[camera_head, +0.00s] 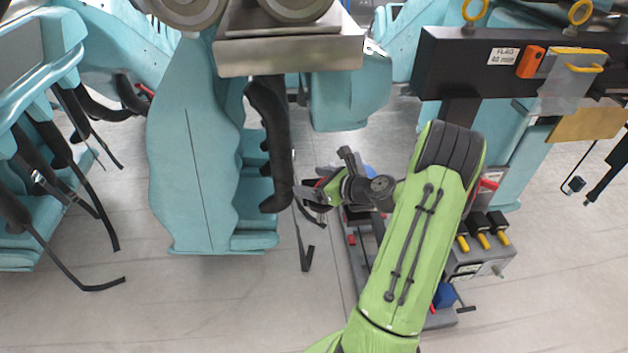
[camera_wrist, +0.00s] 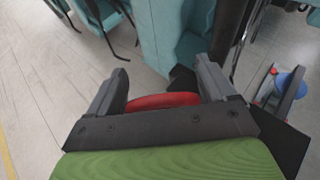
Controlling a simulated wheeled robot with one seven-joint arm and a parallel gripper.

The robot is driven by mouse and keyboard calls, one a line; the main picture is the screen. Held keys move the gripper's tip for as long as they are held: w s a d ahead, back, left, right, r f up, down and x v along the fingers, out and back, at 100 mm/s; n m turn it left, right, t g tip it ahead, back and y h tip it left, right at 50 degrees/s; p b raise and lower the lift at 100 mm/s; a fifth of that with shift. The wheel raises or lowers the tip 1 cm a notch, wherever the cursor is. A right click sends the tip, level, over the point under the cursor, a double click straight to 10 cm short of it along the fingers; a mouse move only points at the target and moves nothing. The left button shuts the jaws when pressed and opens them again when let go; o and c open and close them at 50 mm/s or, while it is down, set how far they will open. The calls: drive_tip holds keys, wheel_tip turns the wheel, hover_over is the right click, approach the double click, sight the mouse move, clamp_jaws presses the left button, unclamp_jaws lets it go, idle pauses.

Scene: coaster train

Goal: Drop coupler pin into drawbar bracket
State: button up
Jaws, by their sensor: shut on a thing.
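My gripper (camera_head: 318,190) is at the end of the green arm near the middle of the head view, beside a black padded bar. In the wrist view, my gripper (camera_wrist: 164,78) has its two grey fingers on either side of a red rounded piece (camera_wrist: 163,100). I take this piece to be the head of the coupler pin; the rest of it is hidden. Only a small bit of red shows at the gripper in the head view. I cannot pick out the drawbar bracket for certain in either view.
Teal coaster seats (camera_head: 190,160) with a black padded bar (camera_head: 270,140) stand just left of my gripper. A metal crossbeam (camera_head: 290,52) is above. A dark rack (camera_head: 470,70) with tags is at upper right. A grey tool cart (camera_head: 480,262) stands behind my arm. Floor at lower left is clear.

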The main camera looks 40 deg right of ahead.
drive_tip(key=o, duration=1.2)
drive_tip(key=shift+c, duration=0.2)
drive_tip(key=v, duration=1.6)
drive_tip(key=shift+w+a+r, duration=0.1)
drive_tip(key=shift+w, duration=0.05)
